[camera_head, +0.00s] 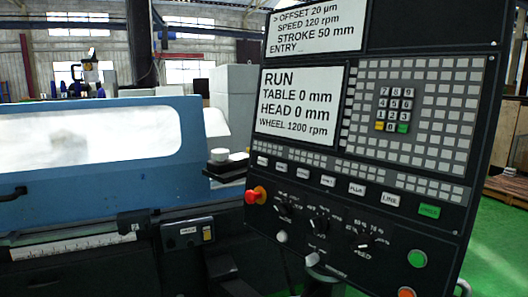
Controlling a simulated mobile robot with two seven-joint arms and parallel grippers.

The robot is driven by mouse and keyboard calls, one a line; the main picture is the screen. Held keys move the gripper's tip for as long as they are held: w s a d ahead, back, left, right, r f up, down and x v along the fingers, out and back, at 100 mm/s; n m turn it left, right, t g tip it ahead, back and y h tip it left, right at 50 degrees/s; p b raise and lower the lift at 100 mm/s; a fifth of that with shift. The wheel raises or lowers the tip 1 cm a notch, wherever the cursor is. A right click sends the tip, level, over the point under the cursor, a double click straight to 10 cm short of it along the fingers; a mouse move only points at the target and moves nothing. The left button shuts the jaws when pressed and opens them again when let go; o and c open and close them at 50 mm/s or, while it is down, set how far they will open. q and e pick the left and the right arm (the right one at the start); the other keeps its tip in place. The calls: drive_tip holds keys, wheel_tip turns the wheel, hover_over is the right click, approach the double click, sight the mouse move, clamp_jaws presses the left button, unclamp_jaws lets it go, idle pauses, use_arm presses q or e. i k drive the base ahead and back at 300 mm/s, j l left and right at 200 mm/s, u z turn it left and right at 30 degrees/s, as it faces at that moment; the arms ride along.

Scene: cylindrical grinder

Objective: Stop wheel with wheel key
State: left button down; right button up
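A dark control panel (468,185) fills the right half of the head view, tilted in the picture. Its lower white screen (297,104) reads RUN, TABLE 0 mm, HEAD 0 mm, WHEEL 1200 rpm. Below it runs a slanting row of labelled keys, mostly white, with a green key (429,211) at the right end. The labels are small, and I cannot tell which one is the wheel key. Neither of my grippers can be made out in this view.
A red emergency knob (256,195) sticks out at the panel's left edge. Rotary knobs, a green button (417,258) and a pale lever-like part (312,259) are lower down. The blue machine cover (150,185) with a bright window stands left. Green floor shows right.

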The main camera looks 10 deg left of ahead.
sight(262, 161)
drive_tip(key=i+j, duration=0.15)
drive_tip(key=i, duration=0.25)
drive_tip(key=i+j, duration=0.1)
drive_tip(key=i, duration=0.3)
